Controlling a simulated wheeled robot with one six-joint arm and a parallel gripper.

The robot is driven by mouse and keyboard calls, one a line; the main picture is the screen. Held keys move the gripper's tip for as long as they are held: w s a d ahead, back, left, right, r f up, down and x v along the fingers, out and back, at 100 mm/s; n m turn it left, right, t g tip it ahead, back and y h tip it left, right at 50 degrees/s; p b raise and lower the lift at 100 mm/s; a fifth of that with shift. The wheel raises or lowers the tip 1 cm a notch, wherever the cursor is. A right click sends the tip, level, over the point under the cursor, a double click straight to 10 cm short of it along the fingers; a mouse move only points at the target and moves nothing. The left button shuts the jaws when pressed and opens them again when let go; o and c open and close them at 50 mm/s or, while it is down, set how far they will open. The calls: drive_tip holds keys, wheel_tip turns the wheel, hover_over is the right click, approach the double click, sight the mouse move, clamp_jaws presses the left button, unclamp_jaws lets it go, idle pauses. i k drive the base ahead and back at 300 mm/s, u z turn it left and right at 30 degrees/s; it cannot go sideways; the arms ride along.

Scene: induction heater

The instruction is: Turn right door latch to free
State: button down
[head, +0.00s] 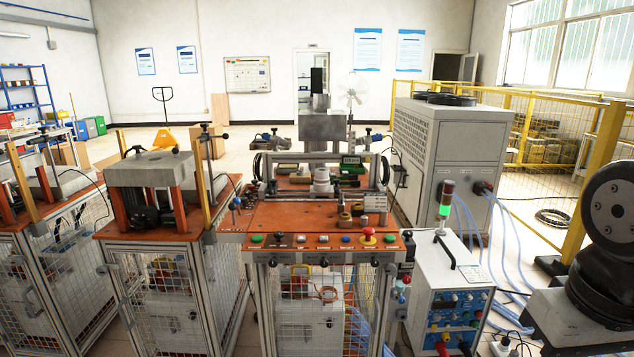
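The induction heater bench (290,220) stands in the middle of the head view, with an orange top and a wire-mesh cabinet below. Along the cabinet's upper front edge are small black latch-like parts: a left one (272,262), a middle one (323,262) and a right one (375,261). They are too small to tell which way each is turned. The mesh front (345,310) appears closed. Part of my arm shows at the right edge. My gripper is not in view.
A white power unit (445,290) with a green-lit signal lamp (445,205) stands right of the bench, with blue hoses beside it. A similar bench (150,230) stands close on the left. A yellow fence (590,185) and a large white cabinet (445,150) are behind on the right.

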sight(390, 268)
drive_tip(key=z, duration=0.2)
drive_tip(key=k, duration=0.3)
drive_tip(key=u, duration=1)
drive_tip(key=i, duration=1.5)
drive_tip(key=z, duration=1.6)
drive_tip(key=k, duration=0.6)
drive_tip(key=z, duration=0.35)
